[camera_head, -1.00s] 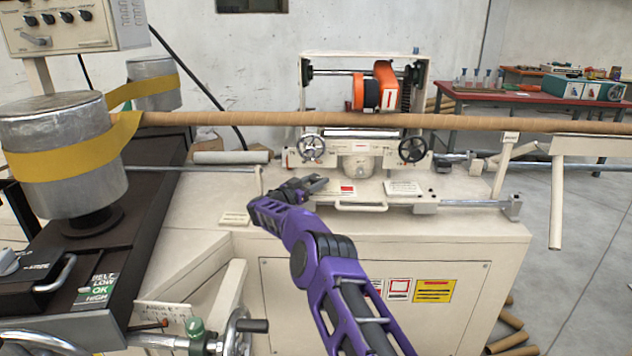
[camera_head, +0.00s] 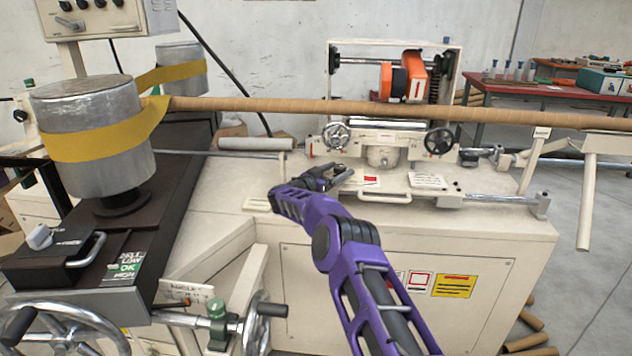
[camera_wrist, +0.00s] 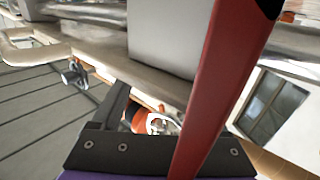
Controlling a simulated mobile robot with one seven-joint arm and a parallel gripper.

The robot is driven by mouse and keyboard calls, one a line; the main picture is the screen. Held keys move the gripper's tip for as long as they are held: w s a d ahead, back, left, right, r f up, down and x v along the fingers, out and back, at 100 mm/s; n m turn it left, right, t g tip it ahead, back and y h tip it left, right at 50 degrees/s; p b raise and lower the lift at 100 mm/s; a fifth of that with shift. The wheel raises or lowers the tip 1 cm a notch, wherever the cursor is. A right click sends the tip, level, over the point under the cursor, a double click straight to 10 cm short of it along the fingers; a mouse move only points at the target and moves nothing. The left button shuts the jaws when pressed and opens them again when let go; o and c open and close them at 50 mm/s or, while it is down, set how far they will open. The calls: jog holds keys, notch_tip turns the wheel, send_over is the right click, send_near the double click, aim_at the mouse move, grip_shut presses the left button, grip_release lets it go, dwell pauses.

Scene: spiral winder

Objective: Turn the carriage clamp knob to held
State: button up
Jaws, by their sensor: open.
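The carriage (camera_head: 400,80) is a cream frame with an orange motor unit, standing over the long brown tube at the back of the cream machine bed. Two handwheels, one pale (camera_head: 337,135) and one black (camera_head: 439,141), are on its front. I cannot tell for sure which part is the clamp knob. A small dark knob-like part (camera_wrist: 75,73) shows at the left of the wrist view. My gripper (camera_head: 342,176) is open and empty, over the bed in front of the pale handwheel. In the wrist view a dark finger and a red bar flank a grey block (camera_wrist: 165,38).
The brown tube (camera_head: 300,107) runs across behind my gripper. A metal drum with a yellow belt (camera_head: 95,140) stands at left. A cream lever and black-handled crank (camera_head: 262,320) are at front left. Red workbench (camera_head: 540,92) is far right.

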jog(key=p+v, duration=0.1)
jog(key=v, duration=1.5)
jog(key=shift+s+p, duration=0.25)
jog(key=shift+p, duration=0.1)
jog(key=shift+a, duration=0.15)
